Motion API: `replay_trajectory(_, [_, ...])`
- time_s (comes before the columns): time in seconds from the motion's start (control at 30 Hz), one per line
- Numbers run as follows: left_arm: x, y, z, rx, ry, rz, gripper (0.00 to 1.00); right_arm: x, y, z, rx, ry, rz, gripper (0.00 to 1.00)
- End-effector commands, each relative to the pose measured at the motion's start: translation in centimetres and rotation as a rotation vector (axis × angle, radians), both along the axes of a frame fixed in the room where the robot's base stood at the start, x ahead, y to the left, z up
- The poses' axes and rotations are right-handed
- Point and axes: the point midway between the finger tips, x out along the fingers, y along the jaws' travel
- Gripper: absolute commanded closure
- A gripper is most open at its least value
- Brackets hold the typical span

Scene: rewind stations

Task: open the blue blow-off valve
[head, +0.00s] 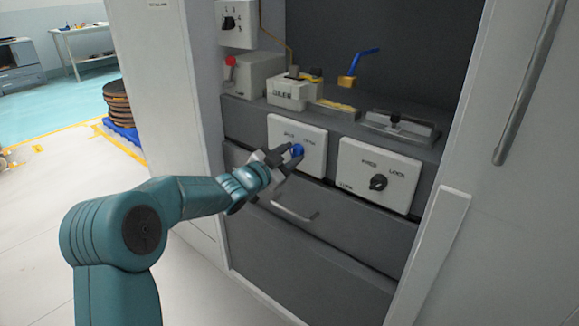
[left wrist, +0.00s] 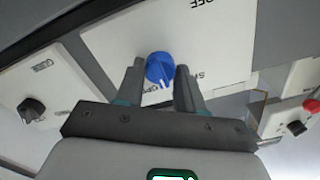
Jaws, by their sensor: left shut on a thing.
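A blue lever handle (head: 366,52) on a brass valve body (head: 347,81) stands at the back of the grey bench, its lever slanting up to the right. My left gripper (head: 284,156) is well below and left of it, at a white panel (head: 312,160) on the bench front. There it is shut on a round blue knob (head: 298,150). In the left wrist view, the knob (left wrist: 159,69) sits between the two dark fingers, its white pointer mark toward the gripper. My right gripper is not in view.
A second white panel with a black knob (head: 378,182) is to the right. A drawer handle (head: 294,212) is below. A white box (head: 288,92), a grey box with a red knob (head: 230,61) and a metal plate (head: 400,125) stand on the bench.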

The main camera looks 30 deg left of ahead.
Motion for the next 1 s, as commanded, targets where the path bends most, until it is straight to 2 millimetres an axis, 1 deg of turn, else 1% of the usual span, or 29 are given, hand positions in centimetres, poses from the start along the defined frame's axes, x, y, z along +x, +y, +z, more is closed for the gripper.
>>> replay_trajectory(0.03, [0.0,0.0,-0.6,0.045,-0.001,0.000,0.93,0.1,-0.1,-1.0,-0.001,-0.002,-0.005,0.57])
replay_trajectory(0.5, [0.0,0.0,-0.5,0.483,-0.034,0.000,0.93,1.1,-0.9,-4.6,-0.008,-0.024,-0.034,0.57])
replay_trajectory(0.8, [0.0,0.0,-0.4,0.698,-0.050,-0.002,0.93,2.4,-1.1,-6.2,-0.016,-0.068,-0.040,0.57])
replay_trajectory(1.0, [0.0,0.0,-0.3,0.786,-0.057,-0.003,0.93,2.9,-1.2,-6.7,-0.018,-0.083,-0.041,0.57])
